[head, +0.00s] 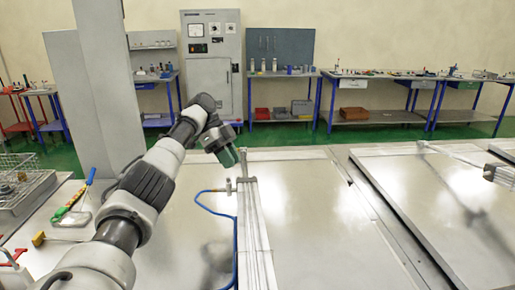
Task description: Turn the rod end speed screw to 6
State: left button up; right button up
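A long silvery pneumatic cylinder (256,240) lies on the middle pale metal lid and runs toward the front edge of the picture. A blue hose (205,205) curves to a small upright fitting (228,187) beside its far end. The speed screw and its number marks are too small to make out. My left arm reaches in from the lower left. My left gripper (239,158) hangs just above and behind the far end of the cylinder; I cannot tell whether it touches it. Its fingers are mostly hidden and too small to read.
Another lid (430,200) lies to the right, with a rod (450,154) on it. A wire basket (22,185) and hand tools (73,202) lie at left. A grey column (110,80) stands behind my arm. Benches line the back wall.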

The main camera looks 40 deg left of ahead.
pick_arm(q)
jog(key=w+d+r+b, duration=0.1)
jog(key=d+r, duration=0.4)
jog(key=d, duration=0.4)
jog(key=shift+w+d+r, duration=0.15)
jog(key=shift+w+r, duration=0.15)
jog(key=shift+o, duration=0.2)
